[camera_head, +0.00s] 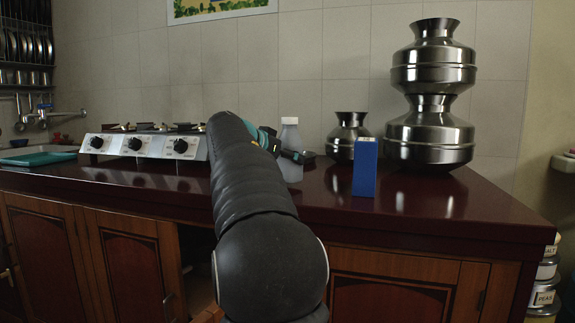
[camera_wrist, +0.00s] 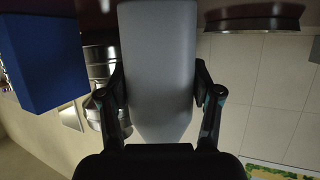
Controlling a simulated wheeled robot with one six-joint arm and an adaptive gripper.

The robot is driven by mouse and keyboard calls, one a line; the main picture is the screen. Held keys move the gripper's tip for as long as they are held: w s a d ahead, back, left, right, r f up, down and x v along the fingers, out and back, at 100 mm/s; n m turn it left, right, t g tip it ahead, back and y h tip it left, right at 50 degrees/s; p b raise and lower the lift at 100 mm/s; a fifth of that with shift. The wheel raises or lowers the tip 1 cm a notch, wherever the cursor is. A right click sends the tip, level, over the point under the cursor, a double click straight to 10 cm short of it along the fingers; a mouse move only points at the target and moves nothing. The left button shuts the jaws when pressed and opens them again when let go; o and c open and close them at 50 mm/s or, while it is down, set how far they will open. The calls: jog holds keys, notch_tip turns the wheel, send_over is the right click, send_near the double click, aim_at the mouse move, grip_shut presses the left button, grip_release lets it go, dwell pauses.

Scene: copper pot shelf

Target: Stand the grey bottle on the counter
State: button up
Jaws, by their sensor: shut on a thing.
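The grey bottle (camera_head: 291,168) is upright at the counter (camera_head: 430,212), behind my arm and left of the blue box. Its pale cap shows above my gripper (camera_head: 296,156). In the wrist view the bottle (camera_wrist: 158,50) fills the middle, upside down in the picture. My gripper (camera_wrist: 160,85) is shut on it, one finger on each side. My arm hides part of the bottle's left side in the head view. I cannot tell whether its base touches the counter or hangs just above it.
A blue box (camera_head: 365,167) stands right of the bottle; it also shows in the wrist view (camera_wrist: 42,58). A small metal pot (camera_head: 348,135) stands behind it, and stacked large pots (camera_head: 431,95) stand farther right. A stove (camera_head: 140,146) is at left. The front right counter is clear.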

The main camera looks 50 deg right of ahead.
jog(key=shift+f, duration=0.6)
jog(key=shift+f, duration=0.2)
jog(key=o, duration=1.2)
jog(key=shift+o, duration=0.2)
jog(key=shift+r, duration=0.1)
jog(key=shift+r, duration=0.25)
jog(key=w+v, duration=0.1)
jog(key=v, duration=1.1)
jog(key=shift+s, duration=0.45)
